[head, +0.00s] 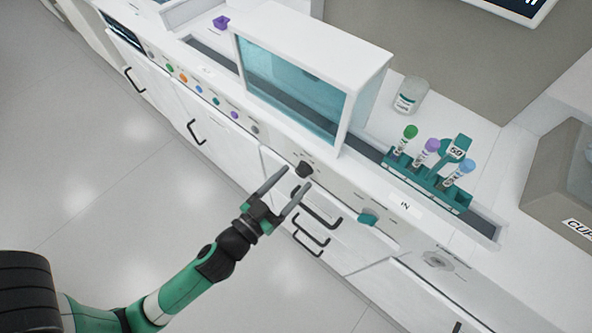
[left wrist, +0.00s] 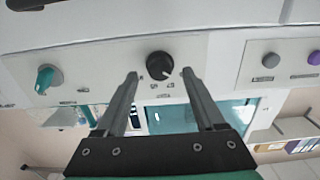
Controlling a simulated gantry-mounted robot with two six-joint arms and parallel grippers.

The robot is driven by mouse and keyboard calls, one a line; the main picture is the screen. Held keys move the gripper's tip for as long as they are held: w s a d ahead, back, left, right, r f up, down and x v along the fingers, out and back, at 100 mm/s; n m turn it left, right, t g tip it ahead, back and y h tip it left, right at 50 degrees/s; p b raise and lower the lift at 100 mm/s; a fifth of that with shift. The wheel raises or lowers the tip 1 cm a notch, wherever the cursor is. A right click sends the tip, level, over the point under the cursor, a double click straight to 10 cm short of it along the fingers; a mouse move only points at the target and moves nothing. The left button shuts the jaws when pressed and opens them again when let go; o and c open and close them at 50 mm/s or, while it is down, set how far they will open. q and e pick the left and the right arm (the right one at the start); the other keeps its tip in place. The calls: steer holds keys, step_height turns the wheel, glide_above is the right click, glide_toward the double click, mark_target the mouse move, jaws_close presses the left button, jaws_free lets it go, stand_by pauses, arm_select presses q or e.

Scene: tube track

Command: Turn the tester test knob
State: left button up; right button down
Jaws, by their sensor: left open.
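A black round knob (head: 304,169) is on the white front panel below the box with the teal window. In the left wrist view the black knob (left wrist: 159,65) has a light pointer mark and small labels around it that are too small to read. My left gripper (head: 296,178) is open, its fingertips close in front of the black knob. In the left wrist view the fingertips (left wrist: 159,76) lie on either side of the knob; I cannot tell whether they touch it. A teal knob (head: 368,216) is further right on the panel and also shows in the left wrist view (left wrist: 47,79). My right gripper is not in view.
The white box with a teal window (head: 290,88) stands above the panel. A teal rack (head: 428,183) with capped tubes sits on the track to its right. A jar (head: 411,94) stands behind. Black drawer handles (head: 312,236) jut out below the panel. Small coloured buttons (head: 199,90) run along the left.

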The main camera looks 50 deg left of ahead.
arm_select(q)
steer(key=shift+x, duration=0.85)
steer(key=shift+f, duration=0.1)
jaws_close()
steer(key=shift+m, duration=0.4)
steer(key=m+p, duration=0.1)
steer(key=m, duration=0.2)
steer(key=shift+m+p, duration=0.35)
steer(key=shift+m, duration=1.65)
